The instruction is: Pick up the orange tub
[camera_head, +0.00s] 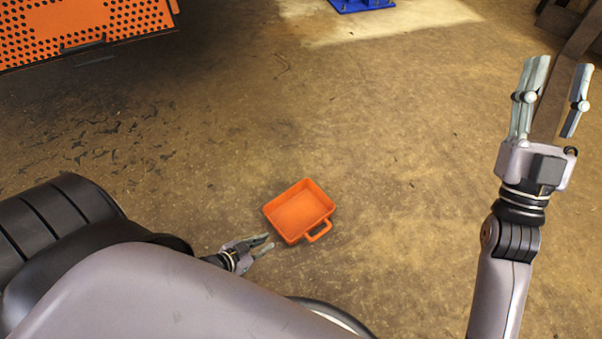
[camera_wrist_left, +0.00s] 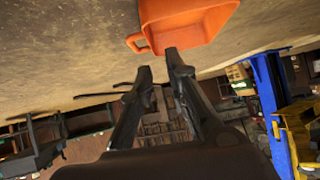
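The orange tub (camera_head: 299,208) sits on the floor in the lower middle of the head view. It is an open, shallow rectangular box with a loop handle (camera_head: 320,232) on its lower right side. My left gripper (camera_head: 267,243) is low by the tub's near left side, open and apart from it. In the left wrist view the tub (camera_wrist_left: 188,24) is just beyond the open fingers (camera_wrist_left: 161,63), with nothing between them. My right gripper (camera_head: 556,84) is raised at the right, open and empty, far from the tub.
An orange perforated panel (camera_head: 80,28) with a dark edge fills the upper left. A blue base (camera_head: 361,4) stands at the top, and dark wooden structures (camera_head: 575,25) at the top right. The brown floor (camera_head: 400,170) around the tub is clear.

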